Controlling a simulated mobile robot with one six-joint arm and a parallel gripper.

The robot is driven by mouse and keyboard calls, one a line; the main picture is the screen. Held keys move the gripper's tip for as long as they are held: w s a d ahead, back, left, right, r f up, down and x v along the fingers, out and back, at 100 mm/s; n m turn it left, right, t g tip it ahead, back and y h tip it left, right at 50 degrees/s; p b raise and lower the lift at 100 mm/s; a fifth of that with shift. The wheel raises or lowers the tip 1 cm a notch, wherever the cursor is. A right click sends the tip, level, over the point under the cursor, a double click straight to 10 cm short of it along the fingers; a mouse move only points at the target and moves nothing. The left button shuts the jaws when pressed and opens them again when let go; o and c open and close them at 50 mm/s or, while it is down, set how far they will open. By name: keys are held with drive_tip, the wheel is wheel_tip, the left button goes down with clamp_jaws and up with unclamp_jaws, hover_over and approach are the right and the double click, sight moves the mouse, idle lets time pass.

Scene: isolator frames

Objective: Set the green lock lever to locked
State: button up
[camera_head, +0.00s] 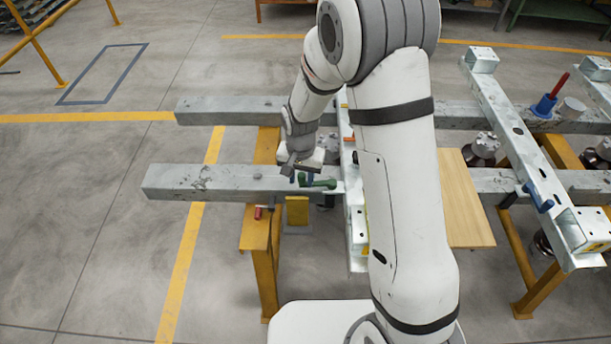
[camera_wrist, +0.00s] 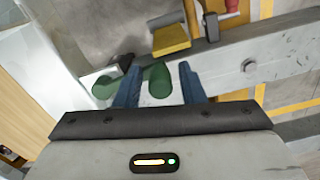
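The green lock lever (camera_head: 322,183) lies roughly level along the grey beam in the head view, beside the pale upright rail. In the wrist view its rounded end (camera_wrist: 157,80) is between my two blue fingers, and its other end (camera_wrist: 104,88) is left of the left finger. My gripper (camera_head: 301,178) is at the lever, pointing down; in the wrist view my gripper (camera_wrist: 156,68) is open around the lever's end, with a gap at least on the right side. Whether the left finger touches the lever, I cannot tell.
The grey beam (camera_head: 220,181) runs under the lever, with a second beam (camera_head: 230,109) behind. A yellow block (camera_head: 297,210) and a red-handled part (camera_head: 257,213) sit just in front. A red handle on a blue base (camera_head: 545,105) stands at the right. Floor at left is free.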

clamp_jaws()
drive_tip(key=shift+d, duration=0.15)
idle(0.4)
